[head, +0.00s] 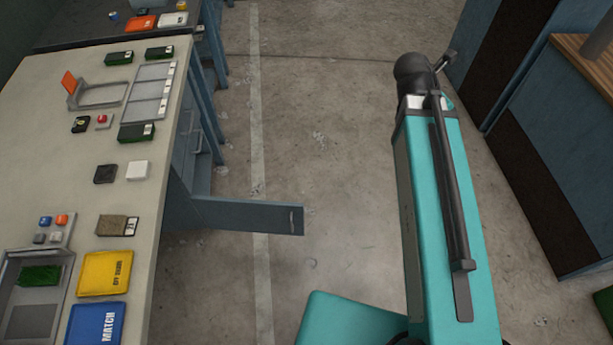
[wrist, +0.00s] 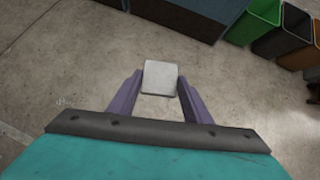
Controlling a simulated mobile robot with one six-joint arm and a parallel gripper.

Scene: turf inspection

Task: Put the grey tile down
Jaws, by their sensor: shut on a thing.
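The grey tile (wrist: 160,77) is a pale, flat square in the wrist view. My gripper (wrist: 158,88) is shut on it, with one purple finger at each side. Bare floor shows behind the tile, and nothing is seen under it. In the head view my gripper and the held tile are not visible; only my teal arm shows at the right, over the floor and away from the bench.
The bench (head: 60,145) at left carries a white tile (head: 138,170), a black tile (head: 105,174), a yellow pad (head: 106,274) and a blue MATCH pad (head: 97,324). A drawer (head: 245,216) juts out. Bins, one green (wrist: 252,22), stand at the wrist view's upper right.

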